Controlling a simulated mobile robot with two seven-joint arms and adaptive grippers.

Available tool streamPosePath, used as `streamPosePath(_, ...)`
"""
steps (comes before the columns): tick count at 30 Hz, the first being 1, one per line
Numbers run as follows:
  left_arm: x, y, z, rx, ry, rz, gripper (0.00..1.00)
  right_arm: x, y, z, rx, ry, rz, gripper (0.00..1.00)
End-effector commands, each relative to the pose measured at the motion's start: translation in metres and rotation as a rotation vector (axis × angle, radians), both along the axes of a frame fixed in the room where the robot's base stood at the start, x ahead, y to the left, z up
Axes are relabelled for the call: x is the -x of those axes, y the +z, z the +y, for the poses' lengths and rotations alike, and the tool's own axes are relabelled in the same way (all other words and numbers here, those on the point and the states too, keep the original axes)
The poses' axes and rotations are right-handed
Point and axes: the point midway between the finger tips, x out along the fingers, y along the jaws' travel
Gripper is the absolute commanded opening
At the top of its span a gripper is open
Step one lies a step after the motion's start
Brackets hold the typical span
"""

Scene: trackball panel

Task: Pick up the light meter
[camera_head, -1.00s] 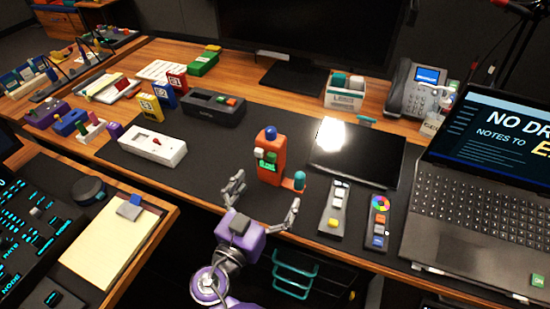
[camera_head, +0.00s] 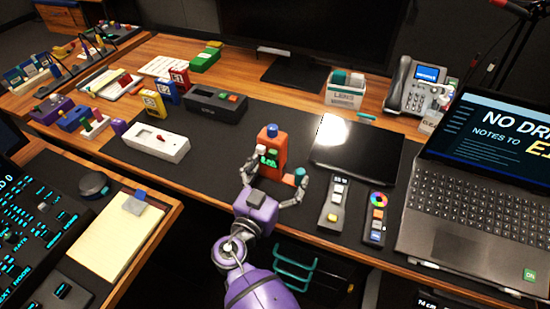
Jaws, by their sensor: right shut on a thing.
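The light meter appears to be the upright orange device (camera_head: 273,143) with a blue dome on top and a lit green display, standing on the dark desk mat near its front edge. My right gripper (camera_head: 275,170), purple with grey jointed fingers, reaches in from the front. It is shut on the orange device, with one finger along its left side and the other at its right by a small teal-topped part (camera_head: 300,174). I cannot tell any gap under the device. My left gripper is not in view.
A white device (camera_head: 157,142) and a dark box (camera_head: 215,105) lie to the left. A black tablet (camera_head: 357,150), two small controllers (camera_head: 333,203) (camera_head: 376,217) and a laptop (camera_head: 480,190) are to the right. The mat (camera_head: 215,160) left of the device is clear.

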Motion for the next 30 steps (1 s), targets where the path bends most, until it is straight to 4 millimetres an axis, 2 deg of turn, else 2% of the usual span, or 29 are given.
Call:
streamPosePath(8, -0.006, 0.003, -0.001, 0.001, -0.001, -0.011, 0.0, 0.003, 0.004, 0.002, -0.001, 0.0, -0.002, 0.69)
streamPosePath(13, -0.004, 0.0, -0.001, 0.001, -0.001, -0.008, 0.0, 0.016, 0.017, 0.008, -0.005, -0.001, -0.002, 0.69)
streamPosePath(24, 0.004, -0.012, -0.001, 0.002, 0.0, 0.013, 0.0, 0.091, 0.058, 0.043, -0.003, 0.0, 0.001, 0.69)
streamPosePath(30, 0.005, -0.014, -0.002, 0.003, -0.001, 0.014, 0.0, 0.117, 0.074, 0.056, -0.002, 0.0, -0.001, 0.69)
